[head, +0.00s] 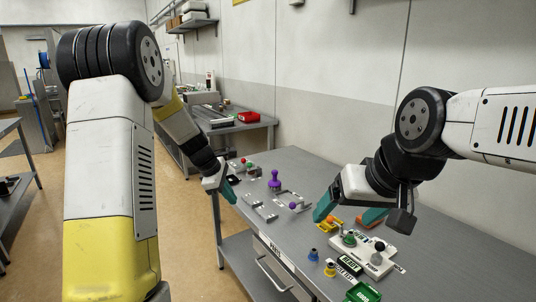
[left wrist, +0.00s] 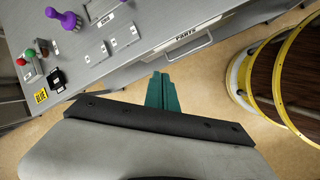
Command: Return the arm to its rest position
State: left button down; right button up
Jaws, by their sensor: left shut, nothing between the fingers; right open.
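My left gripper (head: 226,190) is over the front left edge of the grey workbench (head: 290,164) in the head view, with its teal fingers together and nothing between them. In the left wrist view its fingers (left wrist: 162,92) are closed, below the drawer front and above the floor. My right gripper (head: 346,214) is open over the right part of the bench, near a yellow fixture (head: 328,226) and a white control panel (head: 362,254). I cannot see anything held between its fingers.
A purple knobbed object (head: 275,181) stands on the bench, also in the left wrist view (left wrist: 67,19). Small blue (head: 313,255) and yellow (head: 330,269) pieces and a green tray (head: 363,292) lie near the front. The drawer handle (head: 274,278) sticks out in front.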

pick_arm(q)
jog(key=s+r+m+t, duration=0.1)
jog(key=s+r+m, duration=0.7)
jog(key=s+r, duration=0.45)
jog(key=s+a+r+m+t+y, duration=0.1)
jog(key=s+m, duration=0.8)
jog(key=s, duration=0.9)
jog(key=shift+a+r+t+y, duration=0.3)
jog(key=shift+r+t+y, duration=0.15)
jog(key=shift+r, duration=0.25)
